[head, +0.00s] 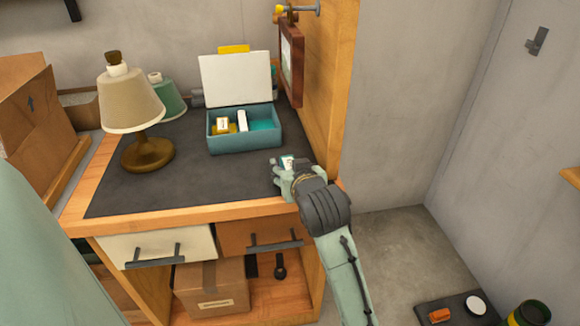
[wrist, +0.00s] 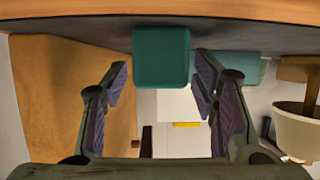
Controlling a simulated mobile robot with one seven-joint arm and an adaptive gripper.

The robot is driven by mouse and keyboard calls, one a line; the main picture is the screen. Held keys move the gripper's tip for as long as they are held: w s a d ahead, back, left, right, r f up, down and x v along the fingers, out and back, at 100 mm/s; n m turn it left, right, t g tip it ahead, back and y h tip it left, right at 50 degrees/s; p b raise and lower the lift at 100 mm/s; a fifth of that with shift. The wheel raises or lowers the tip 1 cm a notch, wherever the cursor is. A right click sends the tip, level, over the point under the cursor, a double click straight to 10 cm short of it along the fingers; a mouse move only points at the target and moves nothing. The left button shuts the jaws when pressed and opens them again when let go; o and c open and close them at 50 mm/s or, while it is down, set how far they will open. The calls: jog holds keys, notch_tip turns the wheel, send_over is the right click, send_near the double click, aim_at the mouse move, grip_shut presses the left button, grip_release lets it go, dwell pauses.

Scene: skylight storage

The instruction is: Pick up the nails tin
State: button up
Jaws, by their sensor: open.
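A small teal block-shaped tin (wrist: 161,57), the likely nails tin, stands on the dark desktop; no name is readable on it. In the head view only a small whitish and coloured part of it (head: 288,161) shows, the rest being hidden by my gripper (head: 284,171). In the wrist view, which looks upside down, my gripper (wrist: 160,84) is open with one finger on each side of the tin. Gaps show between the fingers and the tin, so it is not gripped.
An open teal box (head: 258,141) with a white lid and small items stands behind the tin. Two lamps, one beige (head: 132,102) and one green (head: 168,98), stand to the left. A wooden panel (head: 330,85) rises close on the right. The desktop's front left is clear.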

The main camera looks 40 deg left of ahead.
jog(key=shift+w+a+f, duration=0.2)
jog(key=shift+a, duration=0.1)
jog(key=shift+c, duration=0.2)
grip_shut()
dwell(0.3)
